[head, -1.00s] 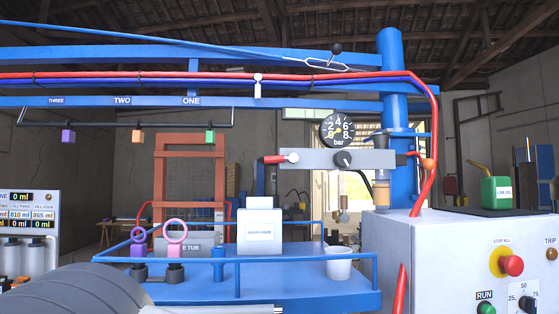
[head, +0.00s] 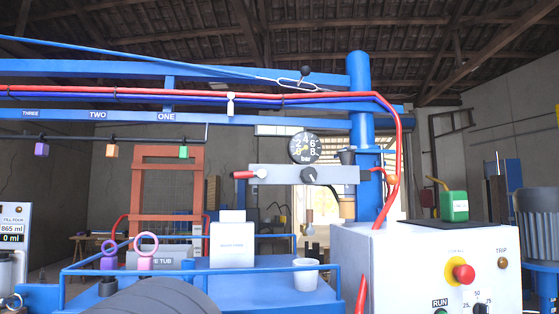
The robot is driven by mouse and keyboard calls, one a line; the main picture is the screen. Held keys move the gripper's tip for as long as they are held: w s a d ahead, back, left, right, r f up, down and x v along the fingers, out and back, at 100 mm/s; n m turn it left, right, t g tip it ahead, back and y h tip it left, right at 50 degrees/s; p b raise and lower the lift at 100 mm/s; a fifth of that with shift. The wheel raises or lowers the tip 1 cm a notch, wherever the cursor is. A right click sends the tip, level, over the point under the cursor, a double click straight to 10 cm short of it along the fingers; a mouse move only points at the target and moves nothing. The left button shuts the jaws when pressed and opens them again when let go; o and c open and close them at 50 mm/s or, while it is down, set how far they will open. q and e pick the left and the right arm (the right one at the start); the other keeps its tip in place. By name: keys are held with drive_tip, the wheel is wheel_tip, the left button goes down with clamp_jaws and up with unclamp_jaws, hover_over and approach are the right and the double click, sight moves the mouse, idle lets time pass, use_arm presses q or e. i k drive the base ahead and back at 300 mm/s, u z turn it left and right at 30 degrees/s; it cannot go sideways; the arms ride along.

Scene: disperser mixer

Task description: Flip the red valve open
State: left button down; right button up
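The red valve (head: 243,174) is a small red lever at the left end of a grey block (head: 290,175). It points left, roughly level. The block carries a black knob (head: 309,175) and sits just below a round black pressure gauge (head: 305,147) marked in bar. A red hose runs from the block's right end by the blue column (head: 361,110). Neither of my grippers shows in the head view, and nothing touches the valve.
A blue railed deck (head: 200,290) lies below, bearing a white box (head: 232,245), a white cup (head: 305,274) and ringed handles (head: 146,245). A white control cabinet (head: 400,265) stands at right. A dark grey rounded shape (head: 155,300) fills the bottom edge. Space before the valve is clear.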

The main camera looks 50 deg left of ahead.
sight(261, 174)
drive_tip(key=k, duration=0.55)
drive_tip(key=u, duration=0.95)
drive_tip(key=i, duration=0.5)
